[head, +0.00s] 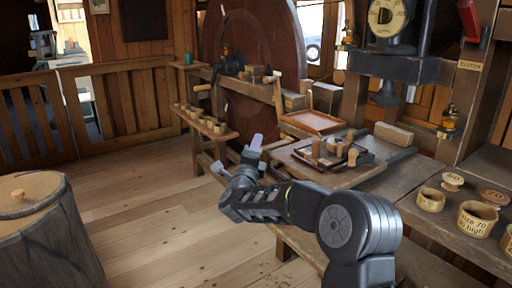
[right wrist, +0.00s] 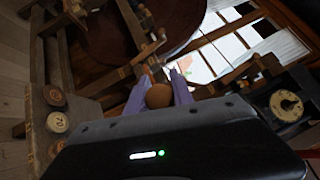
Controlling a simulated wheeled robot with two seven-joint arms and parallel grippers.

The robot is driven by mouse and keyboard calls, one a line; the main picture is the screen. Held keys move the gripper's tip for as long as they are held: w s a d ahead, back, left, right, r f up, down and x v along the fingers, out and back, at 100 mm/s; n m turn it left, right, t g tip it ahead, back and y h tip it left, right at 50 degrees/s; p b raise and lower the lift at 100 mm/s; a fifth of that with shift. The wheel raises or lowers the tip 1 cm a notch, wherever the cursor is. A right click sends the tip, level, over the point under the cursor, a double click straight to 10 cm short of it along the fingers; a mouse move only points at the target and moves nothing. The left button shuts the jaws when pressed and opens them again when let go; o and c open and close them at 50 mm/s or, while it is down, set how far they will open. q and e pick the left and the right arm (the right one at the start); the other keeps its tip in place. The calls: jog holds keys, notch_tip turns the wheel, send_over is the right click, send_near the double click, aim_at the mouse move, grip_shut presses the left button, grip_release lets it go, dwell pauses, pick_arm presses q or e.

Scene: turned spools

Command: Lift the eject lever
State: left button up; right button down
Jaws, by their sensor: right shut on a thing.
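My right gripper (head: 256,146) reaches out from the lower right in the head view, its pale purple fingers in front of the workbench. In the right wrist view the gripper (right wrist: 160,84) is shut on a round brown wooden knob (right wrist: 159,96), with a finger on either side. The knob looks like the end of the eject lever. The rest of the lever cannot be made out, and the knob is hidden in the head view. My left gripper is not in view.
A tray (head: 337,178) with several wooden pieces lies on the bench just right of the gripper. A low bench (head: 217,134) holds several small spools. A press with a dial (head: 388,17) stands behind.

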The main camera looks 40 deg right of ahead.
jog(key=shift+r, duration=0.1)
dwell(0.5)
notch_tip(320, 180, up, 7)
jog(key=d+m+g+y+p, duration=0.2)
jog(key=m+y+p, duration=0.1)
jog(key=p, duration=0.5)
jog(key=shift+d+m+g+p, duration=0.3)
jog(key=shift+d+m+g, duration=0.1)
jog(key=c, duration=1.5)
grip_release()
jog(key=o, duration=0.4)
jog(key=shift+f, duration=0.25)
